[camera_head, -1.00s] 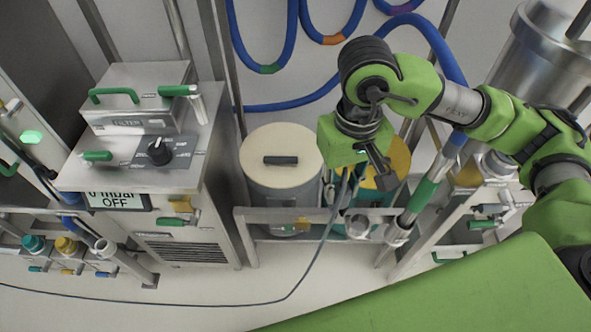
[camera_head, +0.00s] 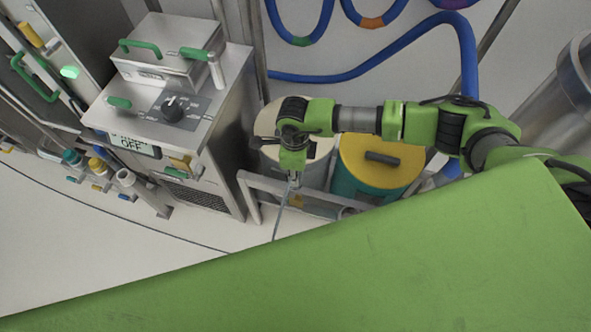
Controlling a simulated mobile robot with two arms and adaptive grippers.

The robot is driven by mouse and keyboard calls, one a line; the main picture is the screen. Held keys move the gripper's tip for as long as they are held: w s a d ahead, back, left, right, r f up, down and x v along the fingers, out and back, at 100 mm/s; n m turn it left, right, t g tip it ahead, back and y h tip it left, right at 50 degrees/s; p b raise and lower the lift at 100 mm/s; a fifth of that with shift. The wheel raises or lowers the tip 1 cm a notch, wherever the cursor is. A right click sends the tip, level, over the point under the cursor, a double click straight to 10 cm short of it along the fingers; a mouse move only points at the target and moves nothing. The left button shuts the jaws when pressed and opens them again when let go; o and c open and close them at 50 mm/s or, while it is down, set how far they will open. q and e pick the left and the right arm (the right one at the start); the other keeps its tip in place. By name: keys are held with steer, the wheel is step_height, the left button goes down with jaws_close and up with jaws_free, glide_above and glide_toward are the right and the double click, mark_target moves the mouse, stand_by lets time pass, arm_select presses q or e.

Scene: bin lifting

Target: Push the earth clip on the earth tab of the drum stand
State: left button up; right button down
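My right gripper (camera_head: 293,178) points down over the front edge of the drum stand (camera_head: 247,190), in front of the cream-lidded drum (camera_head: 318,150). A thin grey cable (camera_head: 278,222) runs down from its tip, so it appears shut on the earth clip (camera_head: 293,184), which is small and mostly hidden by the fingers. A small tan-yellow spot (camera_head: 296,200) shows just below on the stand; I cannot tell whether it is the earth tab, or whether the clip touches it. My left gripper is not in view.
A yellow-lidded drum (camera_head: 383,160) stands right of the cream one, under my forearm. A steel filter unit (camera_head: 170,110) stands at the left. Blue hoses (camera_head: 350,72) hang on the back wall. My green arm link covers the foreground.

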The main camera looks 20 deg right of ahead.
steer(key=shift+d+f+m, duration=0.15)
steer(key=shift+f+m, duration=0.55)
steer(key=shift+f, duration=0.4)
step_height(320, 180, down, 5)
steer(key=b, duration=0.3)
steer(key=shift+r+b, duration=0.2)
steer(key=shift+b, duration=0.15)
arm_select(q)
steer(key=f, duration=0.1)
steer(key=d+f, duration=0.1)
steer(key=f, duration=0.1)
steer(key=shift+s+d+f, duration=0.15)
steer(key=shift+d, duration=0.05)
arm_select(e)
steer(key=shift+r, duration=0.25)
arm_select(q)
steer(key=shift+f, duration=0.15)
arm_select(e)
steer(key=shift+f, duration=0.15)
arm_select(q)
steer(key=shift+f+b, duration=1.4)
steer(key=shift+b, duration=0.05)
arm_select(e)
steer(key=shift+f, duration=1.45)
